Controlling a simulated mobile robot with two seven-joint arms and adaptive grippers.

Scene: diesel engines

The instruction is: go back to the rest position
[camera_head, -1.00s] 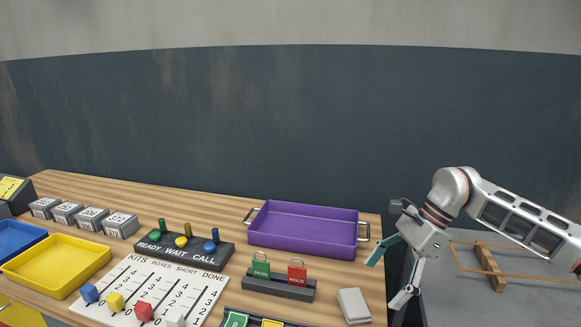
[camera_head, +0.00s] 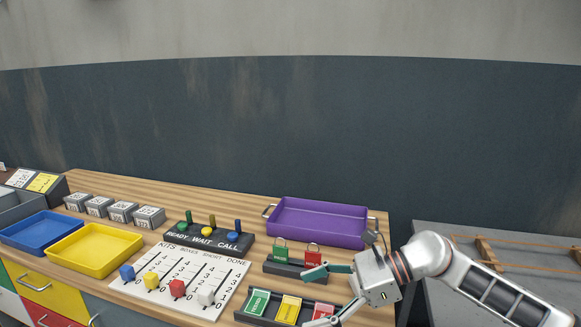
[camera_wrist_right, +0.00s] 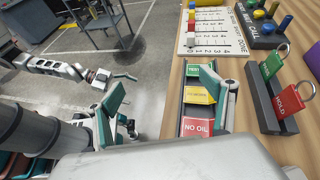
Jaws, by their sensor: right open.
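My right gripper (camera_head: 322,296) comes in from the right in the head view, open and empty, its fingers spread above the front right part of the bench. In the right wrist view my right gripper (camera_wrist_right: 166,98) has one finger over the floor beyond the bench edge and the other over the dark card tray (camera_head: 247,318). The tray holds a green card (camera_head: 257,302), a yellow card (camera_head: 289,309) and a red NO OIL card (camera_wrist_right: 197,128). What appears to be my left gripper (camera_wrist_right: 117,78) shows small in the right wrist view, over the floor; its jaw state is unclear.
A rack with green and red padlock-shaped tags (camera_head: 313,256) stands just behind my right gripper. A purple tray (camera_head: 318,226) is behind it. A slider board (camera_head: 190,280), a peg block (camera_head: 208,238), and yellow (camera_head: 95,268) and blue trays (camera_head: 40,232) fill the left.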

